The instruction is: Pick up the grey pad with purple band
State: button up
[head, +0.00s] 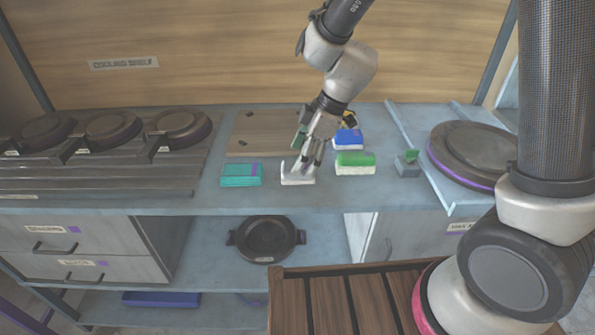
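A whitish-grey pad (297,179) lies on the blue-grey counter, partly hidden by my gripper; I cannot make out a purple band on it. My gripper (308,168) points down over this pad, its fingertips at or just above it. Whether the fingers touch it, or are open or shut, is too small to tell. A green-topped white pad (355,164) lies to the right. A blue-and-white pad (348,139) lies behind that, partly hidden by my arm.
A brown board (255,135) lies behind the pads. Round dark plate presses (112,130) stand at the left. A large round plate (475,150) with a purple rim is at the right, near a small grey block (407,168). A dark pan (266,239) sits on the lower shelf.

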jog(key=x, duration=0.4)
jog(key=shift+r, duration=0.1)
jog(key=shift+c, duration=0.2)
jog(key=c, duration=1.1)
jog(key=shift+o, duration=0.2)
notch_tip(320, 180, up, 10)
jog(key=shift+r, duration=0.1)
jog(key=o, duration=0.3)
jog(key=shift+c, duration=1)
